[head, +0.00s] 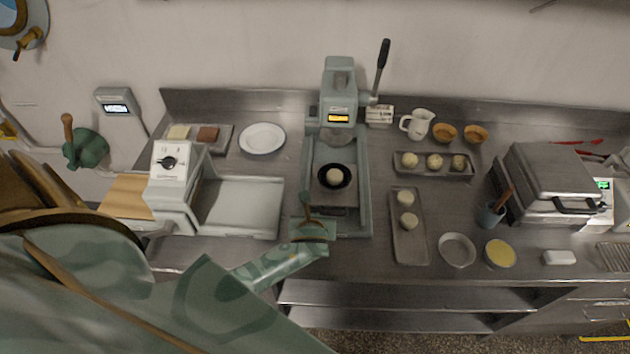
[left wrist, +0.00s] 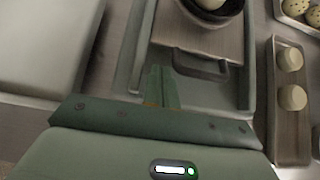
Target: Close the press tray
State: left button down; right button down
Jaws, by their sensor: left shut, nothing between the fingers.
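The press (head: 340,75) stands at the back of the counter with its lever up to the right. Its tray (head: 345,197) is out in front of the press head, within the grey base frame (head: 364,215). A black bowl (head: 322,181) with a pale dough ball (head: 334,177) sits on the tray. In the left wrist view the tray (left wrist: 190,38) shows a grey handle (left wrist: 203,70) at its near edge. My left gripper (head: 306,199) is shut and empty at the tray's near left; its fingers (left wrist: 162,72) are close to the handle. I cannot tell whether they touch.
A dough sheeter (head: 235,205) stands left of the press. A narrow tray (head: 409,247) with dough balls lies to the right, with a steel bowl (head: 457,250) beyond. A waffle iron (head: 555,175) stands at the far right. The counter's front edge lies below the press.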

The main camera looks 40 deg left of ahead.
aim_at(317, 178)
pick_arm(q)
jog(key=shift+w+a, duration=0.7)
jog(key=shift+w, duration=0.35)
jog(key=shift+r, duration=0.1)
jog(key=shift+a, duration=0.1)
jog(key=w+a, duration=0.2)
jog(key=w, duration=0.1)
jog(key=w+a+b, duration=0.1)
jog(key=w+a, duration=0.1)
jog(key=w, duration=0.1)
jog(key=w+a+b, duration=0.1)
jog(key=w+a, duration=0.1)
jog(key=w, duration=0.2)
jog(key=shift+f, duration=0.2)
jog(key=shift+w+a+r, duration=0.1)
jog(key=shift+w+a, duration=0.1)
jog(key=shift+w, duration=0.05)
jog(key=shift+r, duration=0.15)
